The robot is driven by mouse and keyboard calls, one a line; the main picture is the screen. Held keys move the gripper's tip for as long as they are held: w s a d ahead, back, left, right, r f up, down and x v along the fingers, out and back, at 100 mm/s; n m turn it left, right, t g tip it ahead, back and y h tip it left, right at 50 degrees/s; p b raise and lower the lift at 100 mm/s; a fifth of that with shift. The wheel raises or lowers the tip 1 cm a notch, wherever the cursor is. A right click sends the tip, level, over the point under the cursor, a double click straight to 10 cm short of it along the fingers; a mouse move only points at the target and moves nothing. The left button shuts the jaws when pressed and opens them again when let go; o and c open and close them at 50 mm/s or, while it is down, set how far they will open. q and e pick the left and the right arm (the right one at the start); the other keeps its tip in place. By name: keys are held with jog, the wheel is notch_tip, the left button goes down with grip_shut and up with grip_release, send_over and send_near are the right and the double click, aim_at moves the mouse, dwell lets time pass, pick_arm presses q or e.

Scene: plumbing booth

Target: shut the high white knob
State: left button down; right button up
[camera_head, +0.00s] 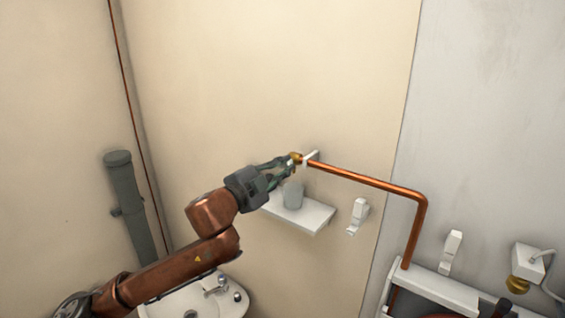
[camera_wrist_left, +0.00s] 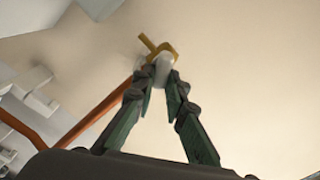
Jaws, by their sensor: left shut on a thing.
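The high white knob (camera_wrist_left: 161,66) sits at a brass fitting (camera_wrist_left: 151,46) at the end of a copper pipe. In the head view the brass fitting (camera_head: 295,158) shows at the pipe's left end, and the knob is mostly hidden by the fingers. My left gripper (camera_head: 284,164) reaches it from the left and below. In the left wrist view the fingertips (camera_wrist_left: 163,80) close on the white knob from both sides. My right gripper does not show in either view.
The copper pipe (camera_head: 372,180) runs right from the fitting, then bends down. Below the gripper, a white shelf (camera_head: 312,216) holds a grey cup (camera_head: 293,195). White wall pieces (camera_head: 357,215) stick out to the right. A washbasin (camera_head: 180,303) is below my left arm.

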pick_arm(q)
jog(key=m+p, duration=0.1)
jog(key=m, duration=0.2)
jog(key=shift+m, duration=0.3)
jog(key=shift+d+f+m+p, duration=0.15)
jog(key=shift+m+p, duration=0.15)
jog(key=shift+m, duration=0.5)
jog(key=shift+a+f+m+p, duration=0.1)
jog(key=shift+m+p, duration=0.2)
jog(key=shift+m, duration=0.5)
jog(key=c, duration=1.9)
grip_release()
jog(key=shift+f, duration=0.1)
jog(key=shift+c, duration=0.2)
jog(key=v, duration=1.2)
